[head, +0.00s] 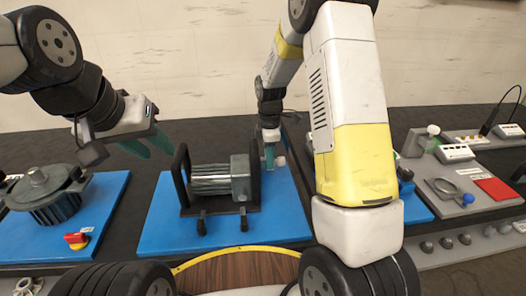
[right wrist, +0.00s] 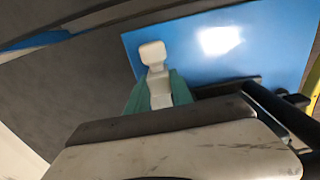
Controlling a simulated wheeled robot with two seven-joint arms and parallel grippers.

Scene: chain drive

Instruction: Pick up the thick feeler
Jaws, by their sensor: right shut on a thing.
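My right gripper (head: 269,157) is over the right part of the middle blue mat, beside the motor frame. In the right wrist view its green fingers (right wrist: 157,95) are shut on a pale feeler (right wrist: 153,53) with a squarish head. The feeler's pale end (head: 281,161) shows small in the head view. I cannot tell its thickness, and its lower part is hidden between the fingers. My left gripper (head: 147,146) is open and empty, in the air left of the motor frame.
A grey motor (head: 212,179) sits in a dark frame on the blue mat (head: 275,225). A round dark housing (head: 48,197) stands on the left mat. A grey tray (head: 437,196) with a red pad (head: 497,189) is at the right. My right arm hides part of the table.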

